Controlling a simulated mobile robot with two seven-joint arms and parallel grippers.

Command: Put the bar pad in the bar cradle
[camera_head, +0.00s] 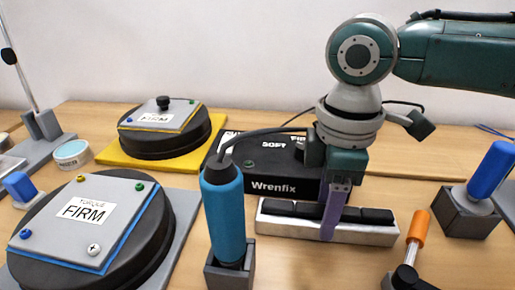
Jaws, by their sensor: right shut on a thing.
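A long pale tray-like piece (285,229), which looks like the bar cradle, lies on the table right of the middle. A row of black blocks (284,207), which looks like the bar pad, runs along its top. I cannot tell whether the blocks are fully seated in it. My right gripper (332,222) points straight down and is shut on the black row. One purple finger passes in front of the row and the pale front side; the other finger is hidden. My left gripper is not in view.
A black Wrenfix box (274,187) stands right behind the pale piece. A blue-handled tool (223,215) stands upright in front left, and an orange-handled tool (418,228) at the right. A blue handle in a dark block (468,213) is farther right. Round black pads (160,143) fill the left.

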